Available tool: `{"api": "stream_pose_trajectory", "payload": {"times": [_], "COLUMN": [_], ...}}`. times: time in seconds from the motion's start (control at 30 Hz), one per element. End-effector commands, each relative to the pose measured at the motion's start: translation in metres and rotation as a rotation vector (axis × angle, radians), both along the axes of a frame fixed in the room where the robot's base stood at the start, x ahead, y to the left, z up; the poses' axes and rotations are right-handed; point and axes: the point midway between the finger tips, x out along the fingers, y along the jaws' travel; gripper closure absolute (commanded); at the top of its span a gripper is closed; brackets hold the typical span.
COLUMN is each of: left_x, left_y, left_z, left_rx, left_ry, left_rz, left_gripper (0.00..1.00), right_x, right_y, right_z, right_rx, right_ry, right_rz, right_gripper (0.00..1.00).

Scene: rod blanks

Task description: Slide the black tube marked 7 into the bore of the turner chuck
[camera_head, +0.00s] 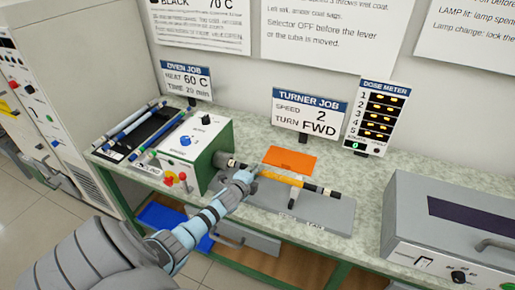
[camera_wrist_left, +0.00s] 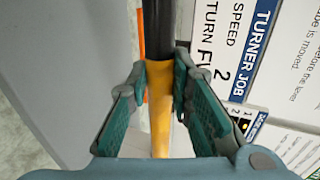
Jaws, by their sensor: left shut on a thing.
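The turner (camera_head: 208,150) is a green and white box with a short dark chuck (camera_head: 224,160) on its right side. A long tube (camera_head: 315,188), black with a yellow-orange middle and pale bands near its right end, lies roughly in line with the chuck. No 7 can be read on it. My left gripper (camera_head: 245,178) is shut on this tube near where black meets yellow. The left wrist view shows the fingers (camera_wrist_left: 161,75) on both sides of the tube (camera_wrist_left: 159,110). My gripper partly hides the chuck side, so I cannot tell whether the tube's end is inside the bore.
A black rack (camera_head: 140,138) with several tubes is at the left. An orange mat (camera_head: 290,158) lies behind the held tube. A grey plate (camera_head: 330,214) lies below it. A grey machine (camera_head: 455,235) stands at the right. Signs and a dose meter (camera_head: 377,117) stand behind.

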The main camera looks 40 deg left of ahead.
Motion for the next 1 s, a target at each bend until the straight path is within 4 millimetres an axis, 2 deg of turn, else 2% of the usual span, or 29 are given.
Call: {"api": "stream_pose_trajectory", "payload": {"times": [0.27, 0.3, 0.43, 0.77, 0.87, 1.0], "left_x": [-0.002, -0.002, -0.002, -0.005, -0.016, -0.045], "left_y": [0.007, 0.007, 0.007, 0.006, 0.003, -0.007], "left_z": [0.001, 0.001, 0.000, 0.001, 0.004, 0.017], "left_rx": [0.001, -0.001, -0.001, 0.000, 0.002, 0.004], "left_ry": [-0.001, -0.001, -0.001, 0.000, 0.002, 0.002], "left_rz": [0.001, 0.000, 0.000, 0.000, -0.001, -0.003], "left_gripper": [1.00, 0.76, 0.57, 0.57, 0.57, 0.57], "right_x": [0.000, 0.000, 0.000, 0.000, 0.000, 0.000], "right_y": [0.000, 0.000, 0.000, -0.001, -0.001, -0.001], "right_z": [0.002, 0.002, 0.002, 0.002, 0.002, 0.002], "right_rx": [0.000, 0.000, 0.000, -0.002, -0.001, -0.001], "right_ry": [0.000, 0.000, 0.000, 0.000, 0.000, 0.000], "right_rz": [0.000, 0.000, 0.000, 0.000, 0.000, 0.000], "right_gripper": [0.60, 0.60, 0.60, 0.60, 0.60, 0.60]}}
